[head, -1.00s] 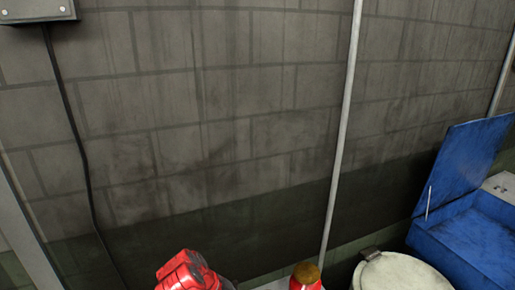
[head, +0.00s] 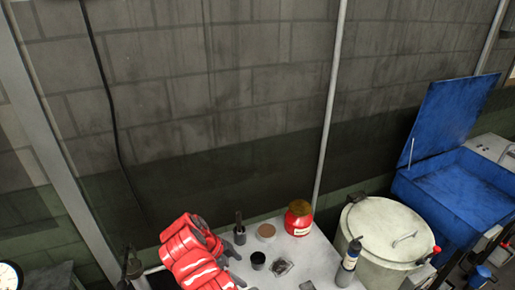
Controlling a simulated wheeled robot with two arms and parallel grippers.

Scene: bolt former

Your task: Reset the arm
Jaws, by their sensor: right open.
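My left gripper is not in view.
On the table are a red jar (head: 299,220), a brown-topped round container (head: 266,231), a small dish (head: 282,267) and a dark bottle (head: 349,263). A lidded pale drum (head: 385,235) and an open blue box (head: 460,190) stand at right.

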